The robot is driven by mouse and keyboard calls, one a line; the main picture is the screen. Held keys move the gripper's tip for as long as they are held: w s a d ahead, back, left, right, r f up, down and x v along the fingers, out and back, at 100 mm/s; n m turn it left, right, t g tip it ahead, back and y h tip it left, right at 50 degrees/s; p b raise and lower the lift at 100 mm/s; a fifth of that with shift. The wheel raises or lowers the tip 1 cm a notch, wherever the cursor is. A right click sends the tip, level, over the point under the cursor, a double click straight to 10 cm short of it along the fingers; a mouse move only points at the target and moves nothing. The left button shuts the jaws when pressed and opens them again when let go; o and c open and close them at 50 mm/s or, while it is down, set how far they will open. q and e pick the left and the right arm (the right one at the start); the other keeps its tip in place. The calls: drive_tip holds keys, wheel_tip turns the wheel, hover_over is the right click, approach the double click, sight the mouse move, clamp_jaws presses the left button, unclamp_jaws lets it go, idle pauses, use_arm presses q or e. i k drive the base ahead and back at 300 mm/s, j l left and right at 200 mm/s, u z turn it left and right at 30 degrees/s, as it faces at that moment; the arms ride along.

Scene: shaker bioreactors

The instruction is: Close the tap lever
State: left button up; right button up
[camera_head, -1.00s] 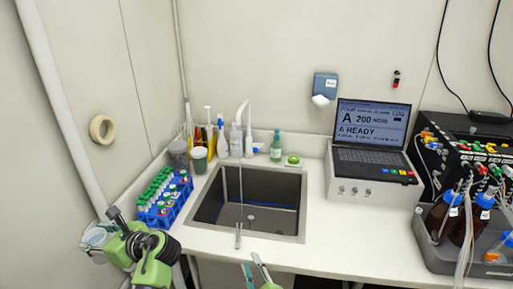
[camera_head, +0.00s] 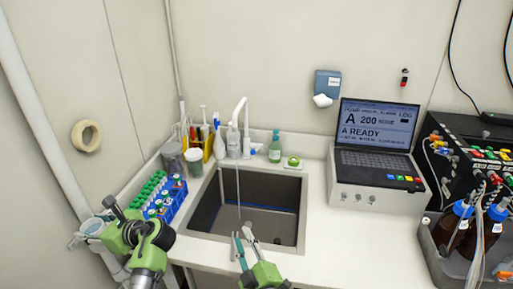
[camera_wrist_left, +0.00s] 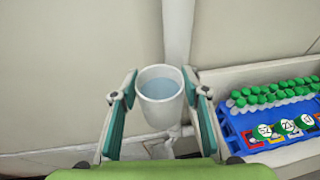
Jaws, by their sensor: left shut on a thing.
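The white tap (camera_head: 240,112) stands behind the sink (camera_head: 303,190). A thin stream of water (camera_head: 238,188) runs from its spout into the basin. A small white and blue part (camera_head: 256,148) at the right of the tap's base looks like the lever; its exact position is too small to tell. My left gripper (camera_head: 93,228) is shut on a pale cup, left of the sink. The cup (camera_wrist_left: 160,110) is upright with clear liquid in it, between the fingers in the left wrist view. My right gripper (camera_head: 243,236) is open and empty at the sink's front edge.
A blue rack (camera_head: 172,205) of green-capped tubes stands left of the sink. Bottles and cups crowd the back left corner; a green bottle (camera_head: 275,147) stands right of the tap. A laptop (camera_head: 375,140) sits on a box at right.

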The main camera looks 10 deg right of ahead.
sight(252, 152)
drive_tip(key=i+l, duration=0.2)
drive_tip(key=i, duration=0.2)
drive_tip(key=i+l, duration=0.2)
drive_tip(key=i, duration=0.2)
drive_tip(key=i+l, duration=0.15)
drive_tip(key=i, duration=0.25)
